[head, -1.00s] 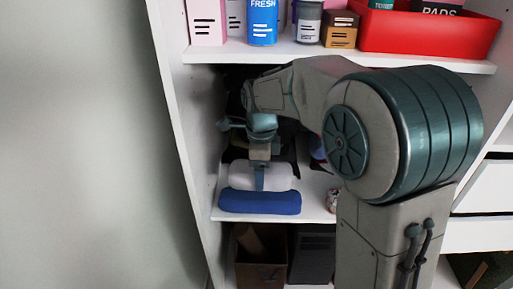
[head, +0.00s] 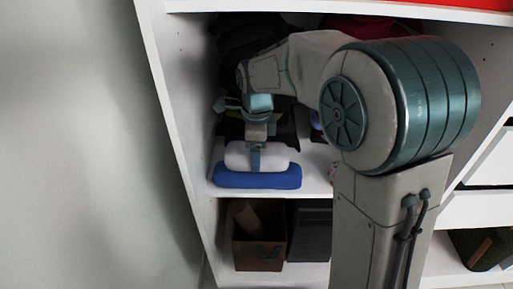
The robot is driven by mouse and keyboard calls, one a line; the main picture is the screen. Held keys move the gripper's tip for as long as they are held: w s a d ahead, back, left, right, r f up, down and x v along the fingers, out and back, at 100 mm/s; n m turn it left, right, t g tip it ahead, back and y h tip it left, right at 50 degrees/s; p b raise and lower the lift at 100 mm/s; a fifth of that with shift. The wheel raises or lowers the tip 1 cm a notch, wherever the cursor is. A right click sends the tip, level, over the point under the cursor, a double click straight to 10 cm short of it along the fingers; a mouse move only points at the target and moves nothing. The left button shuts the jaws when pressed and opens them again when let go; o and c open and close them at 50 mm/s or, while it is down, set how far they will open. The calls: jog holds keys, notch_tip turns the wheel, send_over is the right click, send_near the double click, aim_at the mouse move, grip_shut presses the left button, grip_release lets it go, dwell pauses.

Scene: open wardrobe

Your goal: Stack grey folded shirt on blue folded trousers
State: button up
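The grey folded shirt (head: 236,156), a pale bundle, sits right above the blue folded trousers (head: 257,178) in the head view, on the shelf at the left. The shirt's lower edge overlaps the top of the trousers in the picture; I cannot tell whether it rests fully on them. My gripper (head: 256,158) points down over the shirt, with one finger in front of its near face. The other finger is hidden behind the shirt. The gripper looks shut on the shirt. The trousers lie flat near the shelf's front edge.
The white shelf (head: 316,180) has dark clothes (head: 236,42) hanging above it. A brown box (head: 260,252) and a dark box (head: 312,235) stand below. The wardrobe's left side panel (head: 170,80) is close to my gripper. My arm hides the shelf's right part.

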jog(key=shift+f, duration=0.5)
jog(key=shift+f+b, duration=0.3)
jog(key=shift+f, duration=0.05)
jog(key=o, duration=0.8)
jog(key=shift+c, duration=0.3)
jog(key=shift+r, duration=0.1)
